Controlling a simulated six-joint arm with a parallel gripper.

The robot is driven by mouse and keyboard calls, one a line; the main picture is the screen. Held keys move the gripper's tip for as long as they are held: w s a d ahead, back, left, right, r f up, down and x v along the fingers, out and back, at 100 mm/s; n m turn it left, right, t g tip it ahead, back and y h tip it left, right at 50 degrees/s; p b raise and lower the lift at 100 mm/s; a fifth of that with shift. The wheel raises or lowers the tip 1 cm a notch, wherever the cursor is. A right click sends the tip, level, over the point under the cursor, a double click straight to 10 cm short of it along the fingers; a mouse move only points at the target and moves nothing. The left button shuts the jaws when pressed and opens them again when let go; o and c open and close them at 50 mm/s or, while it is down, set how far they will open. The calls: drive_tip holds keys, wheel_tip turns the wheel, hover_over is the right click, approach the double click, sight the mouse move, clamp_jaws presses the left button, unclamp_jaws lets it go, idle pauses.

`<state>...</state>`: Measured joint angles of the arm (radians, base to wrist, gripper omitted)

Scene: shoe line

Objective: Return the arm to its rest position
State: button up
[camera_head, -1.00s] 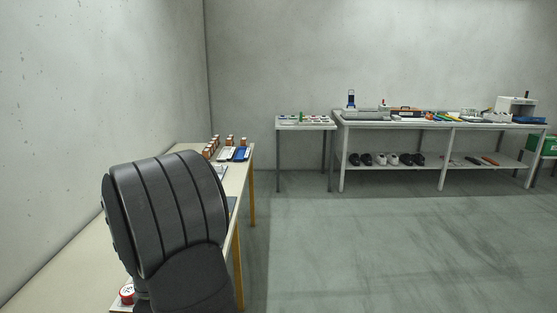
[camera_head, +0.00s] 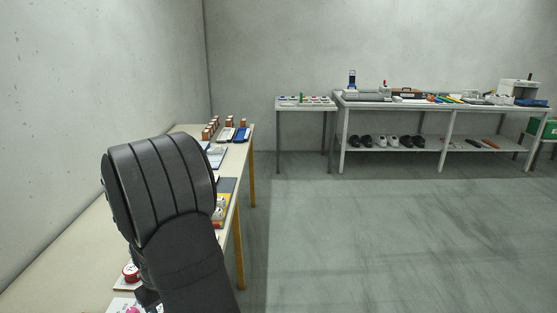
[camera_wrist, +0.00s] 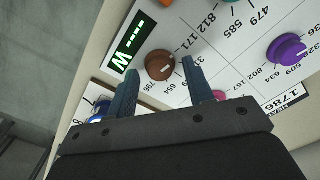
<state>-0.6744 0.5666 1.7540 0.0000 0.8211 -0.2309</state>
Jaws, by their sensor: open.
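My gripper (camera_wrist: 163,88) shows in the wrist view with its two fingers apart and nothing between them. It is above a white panel (camera_wrist: 208,58) with printed numbers, a brown knob (camera_wrist: 160,65), a purple knob (camera_wrist: 287,48) and a small green-lit display (camera_wrist: 131,47). A pink knob is partly hidden behind the right finger. I cannot tell whether the fingers touch the panel.
The left table (camera_head: 75,255) runs along the wall, with small brown-capped bottles (camera_head: 211,131), a blue tray (camera_head: 242,135) and a red-and-white round item (camera_head: 131,272). A long bench (camera_head: 440,104) with shoes on its lower shelf stands at the back. The floor between is clear.

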drive_tip(key=m, duration=0.3)
drive_tip(key=shift+m, duration=0.4)
drive_tip(key=m, duration=0.4)
drive_tip(key=o, duration=1.1)
drive_tip(key=shift+r, duration=0.1)
drive_tip(key=shift+o, duration=0.2)
drive_tip(key=a+r+m, duration=0.1)
drive_tip(key=a+r, duration=0.4)
drive_tip(key=r, duration=0.3)
drive_tip(key=a+r+m, duration=0.2)
drive_tip(key=a+r, duration=0.3)
drive_tip(key=r, duration=0.4)
drive_tip(key=f, duration=0.9)
drive_tip(key=shift+a+f, duration=0.2)
drive_tip(key=shift+f, duration=0.2)
drive_tip(key=shift+r, duration=0.1)
